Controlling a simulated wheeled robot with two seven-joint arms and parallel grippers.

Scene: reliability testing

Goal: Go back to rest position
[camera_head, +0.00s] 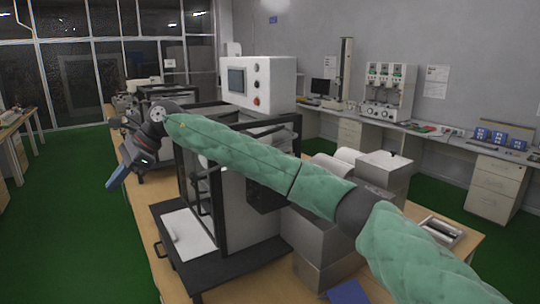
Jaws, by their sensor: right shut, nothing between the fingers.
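My right arm, in a green quilted sleeve, reaches from the lower right of the head view up across the table to the upper left. My right gripper (117,178) is at its far end, shut and empty, pointing down and left. It is in the air near the table's left edge, apart from any object. My left arm and gripper are not in view.
A machine with a white control box (262,82) and dark frame stands on the wooden table (160,260), behind my arm. A black tray (190,284) juts out in front. Grey boxes (313,266) stand under my forearm. Green floor (70,215) is free at the left.

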